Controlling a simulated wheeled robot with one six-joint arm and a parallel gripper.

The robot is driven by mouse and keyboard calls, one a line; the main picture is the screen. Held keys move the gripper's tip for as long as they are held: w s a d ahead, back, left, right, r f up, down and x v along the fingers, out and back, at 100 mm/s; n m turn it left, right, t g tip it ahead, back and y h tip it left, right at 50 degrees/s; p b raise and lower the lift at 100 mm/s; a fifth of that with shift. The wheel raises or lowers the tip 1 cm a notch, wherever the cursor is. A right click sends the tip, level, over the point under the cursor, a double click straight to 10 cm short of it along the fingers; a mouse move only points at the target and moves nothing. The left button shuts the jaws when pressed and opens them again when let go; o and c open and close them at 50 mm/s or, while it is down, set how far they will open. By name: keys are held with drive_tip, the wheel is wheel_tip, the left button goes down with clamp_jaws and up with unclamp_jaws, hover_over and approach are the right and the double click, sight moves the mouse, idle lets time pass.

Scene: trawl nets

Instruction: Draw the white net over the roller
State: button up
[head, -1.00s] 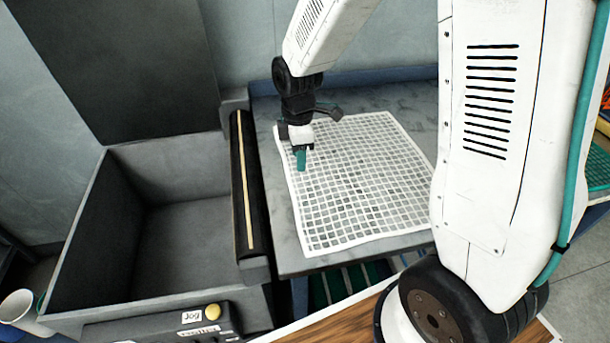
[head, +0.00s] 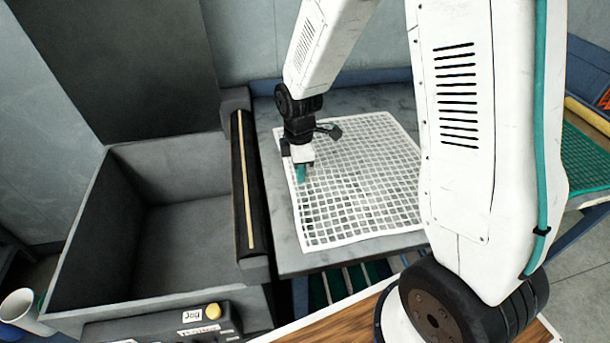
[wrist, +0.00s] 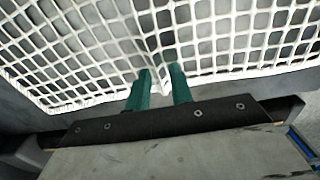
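The white net (head: 365,185) lies spread on the grey table, its left edge near the roller and its right part hidden behind my arm. The roller (head: 246,195) is dark with a pale stripe, just left of the table. My gripper (head: 301,178) points down at the net's left edge. In the wrist view the two teal fingers of my gripper (wrist: 161,78) stand a small gap apart at the net's edge, with a creased bit of white net (wrist: 160,89) between them. I cannot tell whether they pinch it.
A grey open bin (head: 185,225) stands left of the roller. A control box with a yellow button (head: 212,311) is at the front, and a white cup (head: 20,305) at the lower left. A second table with green net (head: 585,155) is at the right.

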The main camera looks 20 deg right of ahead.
drive_tip(key=shift+s+f, duration=0.1)
clamp_jaws()
wheel_tip(320, 180, up, 7)
idle(0.4)
drive_tip(key=shift+f, duration=0.45)
drive_tip(key=w+a, duration=0.3)
drive_tip(key=a, duration=1)
drive_tip(key=w+a, duration=0.2)
drive_tip(key=a, duration=1)
wheel_tip(320, 180, down, 9)
idle(0.3)
drive_tip(key=shift+w, duration=0.1)
